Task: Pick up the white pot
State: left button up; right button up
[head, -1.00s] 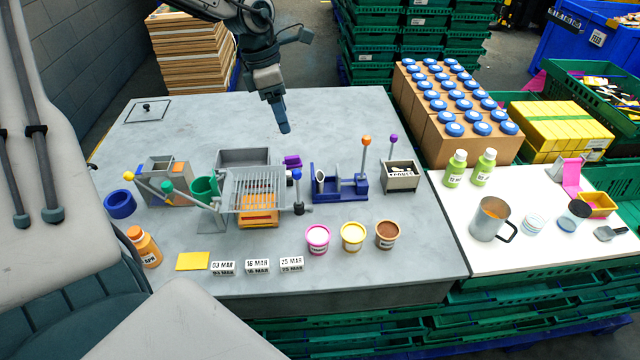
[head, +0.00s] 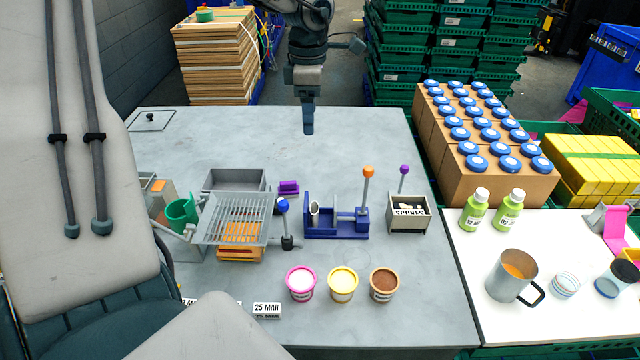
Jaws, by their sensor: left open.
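Three small pots stand in a row near the table's front edge. The pink-rimmed pot (head: 301,284) has a white top and best fits the name white pot. The yellow-rimmed pot (head: 343,284) beside it has a pale cream top. The tan pot (head: 384,284) has a brown top. All three are upright and apart. My left gripper (head: 308,130) hangs downward over the back of the table, far behind the pots, and holds nothing that I can see. Its fingers show almost edge-on. My right gripper is not in view.
A blue press (head: 337,222), a wire rack (head: 236,215) and a scones box (head: 409,212) stand between my gripper and the pots. Date blocks (head: 267,309) lie left of the pots. A steel jug (head: 512,275) stands on the white table.

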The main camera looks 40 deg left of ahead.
pick_arm(q)
jog(key=b, duration=1.6)
send_over(314, 208)
notch_tip(314, 208, down, 17)
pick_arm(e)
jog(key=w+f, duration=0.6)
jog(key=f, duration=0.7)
pick_arm(q)
notch_tip(314, 208, down, 5)
jog(key=shift+a+f+p, duration=0.1)
jog(key=shift+p, duration=0.55)
notch_tip(314, 208, down, 2)
jog(key=shift+f+p, duration=0.2)
jog(key=shift+p, duration=0.5)
notch_tip(314, 208, down, 2)
jog(key=shift+w+f, duration=0.1)
jog(key=shift+f+p, duration=0.3)
jog(key=shift+f, duration=0.05)
jog(key=c, duration=1.2)
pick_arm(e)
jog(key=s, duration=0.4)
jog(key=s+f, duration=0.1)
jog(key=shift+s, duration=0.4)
pick_arm(q)
jog(key=shift+r, duration=0.2)
